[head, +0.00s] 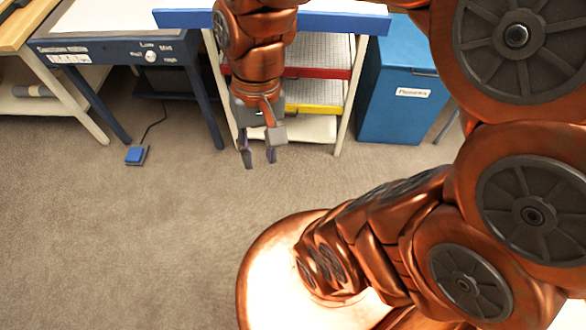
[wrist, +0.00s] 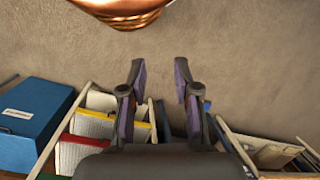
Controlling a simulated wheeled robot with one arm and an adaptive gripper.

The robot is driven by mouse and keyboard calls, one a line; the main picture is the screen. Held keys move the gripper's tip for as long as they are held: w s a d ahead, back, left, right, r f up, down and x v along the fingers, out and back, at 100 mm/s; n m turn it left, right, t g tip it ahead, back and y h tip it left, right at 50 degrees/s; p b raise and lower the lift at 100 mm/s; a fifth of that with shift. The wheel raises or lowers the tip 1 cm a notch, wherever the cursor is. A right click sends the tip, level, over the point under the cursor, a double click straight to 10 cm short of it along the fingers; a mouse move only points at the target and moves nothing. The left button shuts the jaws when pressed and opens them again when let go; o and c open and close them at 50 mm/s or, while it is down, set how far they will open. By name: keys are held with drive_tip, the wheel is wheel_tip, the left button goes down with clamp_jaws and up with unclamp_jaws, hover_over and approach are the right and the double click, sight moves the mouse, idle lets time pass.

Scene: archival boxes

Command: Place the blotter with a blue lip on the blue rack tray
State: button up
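A rack with colored tray lips stands ahead in the head view. Its top tray has a blue lip (head: 342,22), with a pale surface just behind it at the frame's top edge. My gripper (head: 260,165) hangs in front of the rack, fingers pointing down over the carpet. The fingers are apart with nothing between them, as the wrist view (wrist: 159,72) also shows. I cannot make out which thing is the blotter with a blue lip. My arm hides part of the rack's top tray and left side.
Lower trays have a red lip (head: 318,73) and a yellow lip (head: 313,109). A blue bin (head: 397,95) stands right of the rack. A dark blue table (head: 112,55) stands left, with a blue pedal (head: 136,155) on the floor. The carpet (head: 110,240) in front is clear.

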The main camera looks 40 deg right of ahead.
drive_tip(key=s+d+f+n+h, duration=0.2)
drive_tip(key=s+f+n, duration=0.1)
drive_tip(key=s, duration=0.2)
drive_tip(key=shift+s+d, duration=0.4)
drive_tip(key=shift+r, duration=0.2)
idle(0.6)
